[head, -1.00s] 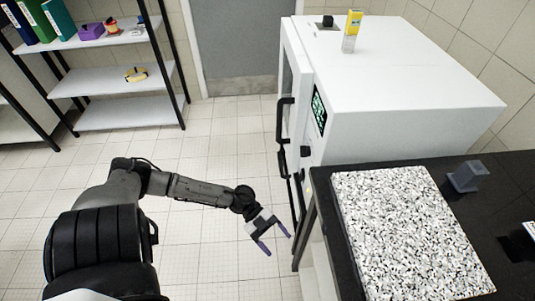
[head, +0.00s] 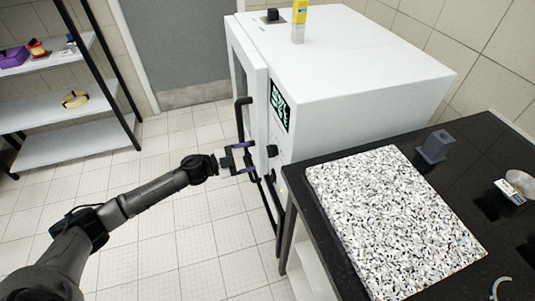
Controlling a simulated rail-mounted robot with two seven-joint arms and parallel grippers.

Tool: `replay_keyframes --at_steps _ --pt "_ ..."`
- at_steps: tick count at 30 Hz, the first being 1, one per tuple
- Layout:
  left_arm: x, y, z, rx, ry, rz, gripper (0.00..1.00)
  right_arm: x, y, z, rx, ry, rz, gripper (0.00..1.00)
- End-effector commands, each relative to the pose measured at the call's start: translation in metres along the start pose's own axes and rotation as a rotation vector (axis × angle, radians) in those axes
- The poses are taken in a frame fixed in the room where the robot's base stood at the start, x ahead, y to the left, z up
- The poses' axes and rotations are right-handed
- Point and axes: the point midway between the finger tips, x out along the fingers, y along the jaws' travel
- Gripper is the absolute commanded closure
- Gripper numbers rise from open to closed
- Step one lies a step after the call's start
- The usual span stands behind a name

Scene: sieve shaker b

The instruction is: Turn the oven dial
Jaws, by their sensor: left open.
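The white oven (head: 350,75) stands at the back, its front facing left, with a dark display (head: 279,107) on that front. A small black dial (head: 271,150) sticks out of the front below the display. My left gripper (head: 253,158) is open, with its two purple-tipped fingers pointing right toward the dial. The dial sits just beyond the fingertips; I cannot tell whether they touch it. Nothing shows between the fingers. My right gripper is out of view.
A black door handle (head: 240,118) runs down the oven's front, close to the gripper. A black-topped bench (head: 405,146) with a speckled slab (head: 395,220) stands right of the gripper. A yellow-and-white box (head: 298,22) stands on the oven. Open tiled floor (head: 175,250) lies at lower left.

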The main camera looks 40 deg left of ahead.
Motion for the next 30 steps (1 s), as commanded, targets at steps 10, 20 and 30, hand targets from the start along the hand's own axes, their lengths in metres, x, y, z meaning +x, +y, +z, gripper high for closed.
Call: replay_keyframes --at_steps 10,20,30 --pt "0.052 0.001 0.000 0.002 0.002 0.000 0.30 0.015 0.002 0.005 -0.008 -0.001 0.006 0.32" --pt "0.074 0.000 0.000 0.001 -0.001 0.000 0.30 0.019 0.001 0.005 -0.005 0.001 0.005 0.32" --pt "0.076 0.001 0.000 0.000 -0.001 0.001 0.30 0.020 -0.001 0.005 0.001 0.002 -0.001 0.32"
